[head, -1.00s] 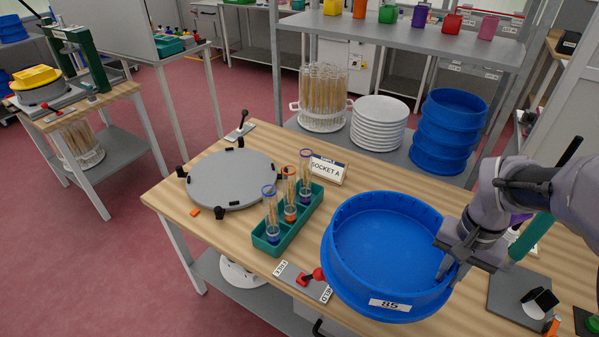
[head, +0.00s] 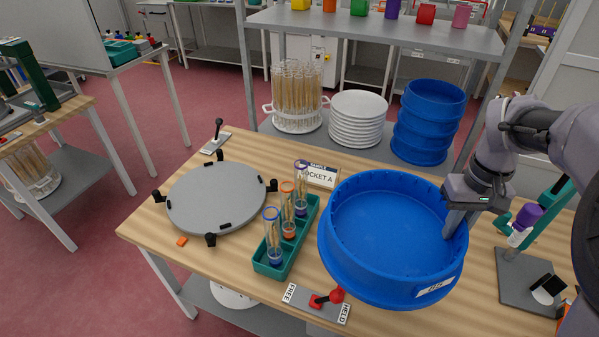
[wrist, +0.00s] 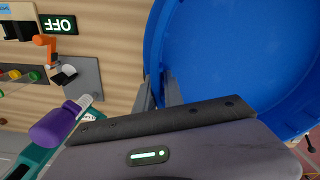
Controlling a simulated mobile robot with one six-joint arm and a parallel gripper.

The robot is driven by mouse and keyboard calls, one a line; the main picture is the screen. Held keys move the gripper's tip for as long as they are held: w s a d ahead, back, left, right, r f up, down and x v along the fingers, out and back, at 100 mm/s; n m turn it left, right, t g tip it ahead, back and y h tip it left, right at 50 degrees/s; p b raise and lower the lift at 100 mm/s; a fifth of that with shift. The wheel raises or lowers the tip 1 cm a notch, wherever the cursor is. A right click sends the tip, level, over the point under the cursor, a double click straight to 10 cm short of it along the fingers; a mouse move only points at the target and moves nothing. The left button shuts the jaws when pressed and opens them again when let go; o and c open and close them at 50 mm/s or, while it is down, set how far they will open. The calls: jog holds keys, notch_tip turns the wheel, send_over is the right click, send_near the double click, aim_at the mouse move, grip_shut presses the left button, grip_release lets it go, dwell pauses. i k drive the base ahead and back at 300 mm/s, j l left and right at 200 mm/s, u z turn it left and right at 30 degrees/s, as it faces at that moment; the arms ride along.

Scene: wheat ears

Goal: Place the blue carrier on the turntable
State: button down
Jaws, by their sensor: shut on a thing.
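The blue carrier (head: 390,240) is a large round open tub with a white number label on its outer wall. It is empty inside. My gripper (head: 462,215) is shut on its right rim, and the carrier appears held over the right part of the wooden table. In the wrist view the carrier (wrist: 230,60) fills the upper right, with its wall between the fingers (wrist: 160,92). The turntable (head: 215,198) is a grey round disc with several black clamps around its edge, at the left of the table. It is bare. The table under the carrier is hidden.
A teal rack (head: 278,255) with three tubes stands between turntable and carrier. A red-handled FREE/HELD switch (head: 320,300) is at the front edge. The SOCKET A sign (head: 322,175) stands behind the rack. A purple-topped device (head: 525,225) is to the right. White plates (head: 357,118) and stacked blue carriers (head: 427,120) sit behind.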

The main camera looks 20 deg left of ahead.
aim_at(216, 192)
jog(key=i+j, duration=0.1)
jog(key=j, duration=0.55)
jog(key=i+j, duration=0.1)
jog(key=j, duration=0.5)
jog(key=i+j+z, duration=0.1)
jog(key=j, duration=1.2)
jog(key=i+z, duration=0.05)
jog(key=i, duration=0.05)
